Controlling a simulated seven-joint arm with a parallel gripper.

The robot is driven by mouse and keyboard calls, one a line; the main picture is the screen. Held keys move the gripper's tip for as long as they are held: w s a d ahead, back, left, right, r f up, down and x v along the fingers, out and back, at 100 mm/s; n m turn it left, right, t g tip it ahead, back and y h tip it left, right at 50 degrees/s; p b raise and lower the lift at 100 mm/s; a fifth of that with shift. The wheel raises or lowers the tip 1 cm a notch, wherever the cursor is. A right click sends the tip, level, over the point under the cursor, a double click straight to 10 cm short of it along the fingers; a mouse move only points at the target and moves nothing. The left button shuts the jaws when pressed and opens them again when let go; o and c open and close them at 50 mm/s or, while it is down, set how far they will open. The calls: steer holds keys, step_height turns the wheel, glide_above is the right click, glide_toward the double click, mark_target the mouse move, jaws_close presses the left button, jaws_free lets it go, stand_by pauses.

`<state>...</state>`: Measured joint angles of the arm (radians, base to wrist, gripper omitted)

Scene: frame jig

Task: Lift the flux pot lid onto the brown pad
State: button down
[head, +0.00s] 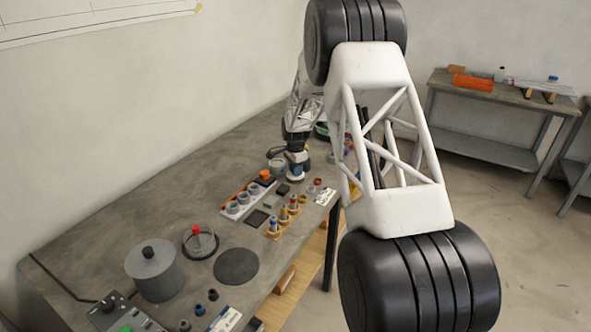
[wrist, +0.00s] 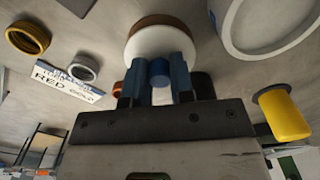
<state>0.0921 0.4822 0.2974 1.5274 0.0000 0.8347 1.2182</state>
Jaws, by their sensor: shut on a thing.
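My gripper (wrist: 160,88) is shut on the blue knob (wrist: 160,70) of a round white lid, which I take as the flux pot lid (wrist: 152,46). In the head view, my gripper (head: 297,164) is low over the far part of the bench. A round brown edge, apparently the brown pad (wrist: 165,20), shows just beyond the lid in the wrist view. The lid overlaps it and hides most of it. I cannot tell whether lid and brown surface touch. I cannot tell which vessel is the flux pot.
A pale round rim (wrist: 230,30) and a yellow cylinder (wrist: 284,116) are at right in the wrist view. Gold (wrist: 28,37) and silver (wrist: 83,68) rings lie left beside a printed label (wrist: 68,80). A grey pot (head: 155,275) and dark disc (head: 236,267) stand nearer on the bench.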

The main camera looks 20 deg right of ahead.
steer(key=shift+f, duration=0.35)
stand_by(0.3)
steer(key=c, duration=0.7)
jaws_free()
steer(key=shift+c, duration=0.2)
steer(key=shift+r, duration=0.25)
steer(key=shift+r, duration=0.45)
steer(key=shift+r, duration=0.15)
steer(key=shift+r, duration=3.4)
